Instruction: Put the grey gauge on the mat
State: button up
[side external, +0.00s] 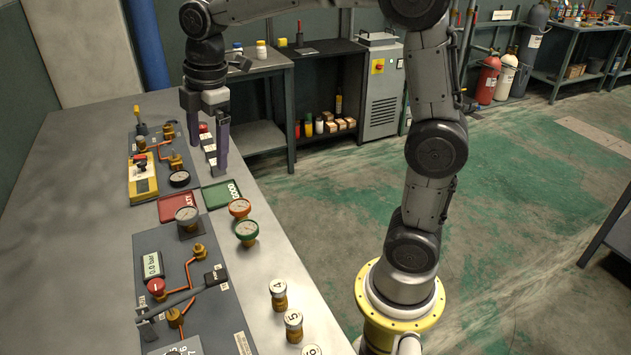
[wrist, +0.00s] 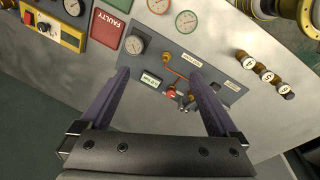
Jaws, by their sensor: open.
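Two flat mats lie side by side: a red one marked FAULTY (side external: 176,207) and a green one marked GOOD (side external: 221,194). The red mat also shows in the wrist view (wrist: 107,28). Both look bare. My gripper (side external: 208,156) is open and empty, pointing down above the bench behind the mats. In the wrist view its fingers (wrist: 158,73) are wide apart with nothing between them.
An orange gauge (side external: 239,208) and a green gauge (side external: 247,230) stand right of the grey one. The grey panel (side external: 205,320) carries copper pipes, a display and a lever. A black gauge (side external: 179,179) sits on the far panel. Numbered brass fittings (side external: 293,326) stand at the bench's front.

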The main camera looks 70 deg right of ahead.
jog(key=s+f+m+t, duration=0.1)
jog(key=s+m, duration=0.5)
jog(key=s, duration=0.5)
jog(key=s+a+f+m+t, duration=0.1)
jog(key=s+f+m+t, duration=0.1)
jog(key=s+m, duration=0.5)
jog(key=s, duration=0.3)
jog(key=shift+s+m+t, duration=0.3)
jog(key=shift+s, duration=0.1)
